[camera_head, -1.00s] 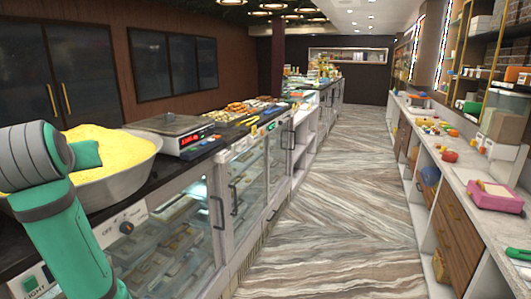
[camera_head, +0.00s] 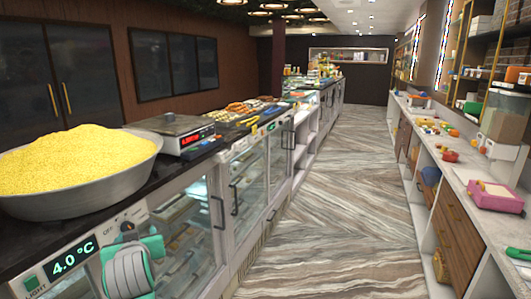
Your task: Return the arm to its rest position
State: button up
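A green and grey part of my arm (camera_head: 132,268) shows low at the left of the picture, in front of the glass counter (camera_head: 190,225).
A scale (camera_head: 185,132) with a red display stands right behind the bowl. Trays of sweets (camera_head: 240,108) line the counter farther back. The marbled floor aisle (camera_head: 330,200) is clear. A shelf counter on the right holds a pink box (camera_head: 494,197).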

jog(key=s+d+f+m+h, duration=0.1)
jog(key=s+d+f, duration=0.3)
jog(key=f, duration=0.5)
jog(key=s+d+f+t, duration=0.1)
jog(key=s+d+f, duration=0.1)
jog(key=d+f, duration=0.5)
jog(key=s+d+f+m+h, duration=0.15)
jog(key=d+f, duration=0.25)
jog(key=f, duration=0.6)
jog(key=s+d+f+m+h, duration=0.1)
jog(key=s+d+f, duration=0.2)
jog(key=s+d, duration=0.35)
jog(key=s+d+f+t, duration=0.1)
jog(key=s+d+f, duration=0.2)
jog(key=s, duration=0.7)
jog(key=s+d+f+m+h, duration=0.1)
jog(key=s+d+f, duration=0.2)
jog(key=s+d, duration=0.35)
jog(key=s+d+r+h, duration=0.1)
jog(key=s+r, duration=0.1)
jog(key=s, duration=0.6)
jog(key=s+d+r+t+h, duration=0.1)
jog(key=s+d+r, duration=0.1)
jog(key=s, duration=0.7)
jog(key=shift+d+r+m, duration=0.3)
jog(key=shift+r+m, duration=0.05)
jog(key=shift+r, duration=0.4)
